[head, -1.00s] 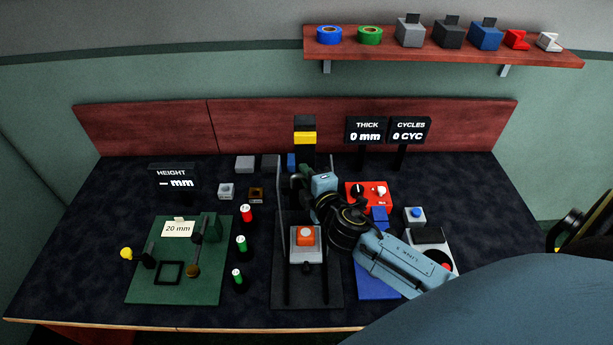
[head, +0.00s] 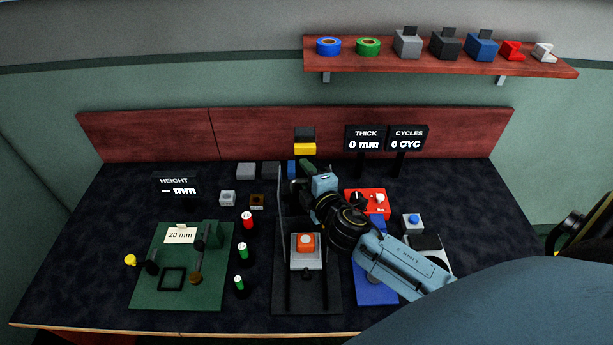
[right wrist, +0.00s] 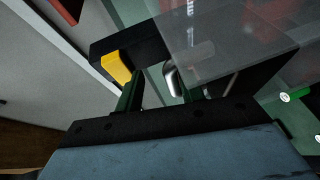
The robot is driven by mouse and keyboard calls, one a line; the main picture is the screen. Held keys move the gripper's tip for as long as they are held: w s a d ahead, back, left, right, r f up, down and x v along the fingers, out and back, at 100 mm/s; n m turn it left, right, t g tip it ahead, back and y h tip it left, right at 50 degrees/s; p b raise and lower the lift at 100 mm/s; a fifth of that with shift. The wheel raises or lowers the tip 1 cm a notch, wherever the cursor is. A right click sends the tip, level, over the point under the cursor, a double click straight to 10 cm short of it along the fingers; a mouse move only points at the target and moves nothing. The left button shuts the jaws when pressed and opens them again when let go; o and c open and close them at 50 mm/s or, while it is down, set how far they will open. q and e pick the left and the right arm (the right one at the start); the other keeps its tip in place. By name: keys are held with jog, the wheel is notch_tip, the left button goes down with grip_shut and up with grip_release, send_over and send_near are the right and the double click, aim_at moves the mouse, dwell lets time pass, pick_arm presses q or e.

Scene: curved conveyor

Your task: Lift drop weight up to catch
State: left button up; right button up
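The drop tester stands mid-table in the head view, with a dark base (head: 280,298), upright rails and a black-and-yellow block (head: 305,148) at its top. An orange-topped grey block (head: 306,243) sits low between the rails. My right gripper (head: 306,170) is at the tester's upper part, just below the yellow block. In the right wrist view its dark green fingers (right wrist: 158,92) stand apart, with a shiny silver piece (right wrist: 172,80) between them, near the right finger. The yellow block (right wrist: 116,68) is just beyond. I cannot make out the weight's full shape. My left gripper is out of view.
A clear panel (right wrist: 225,45) crosses the right of the wrist view. A red control box (head: 376,208) and a blue mat (head: 372,292) lie right of the tester. A green mat (head: 215,290) and several small cylinders are left.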

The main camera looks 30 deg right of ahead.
jog(key=shift+s+r, duration=0.1)
jog(key=shift+s+a, duration=0.1)
jog(key=shift+s, duration=0.15)
jog(key=b+v, duration=0.2)
jog(key=v, duration=1)
jog(key=shift+s, duration=0.35)
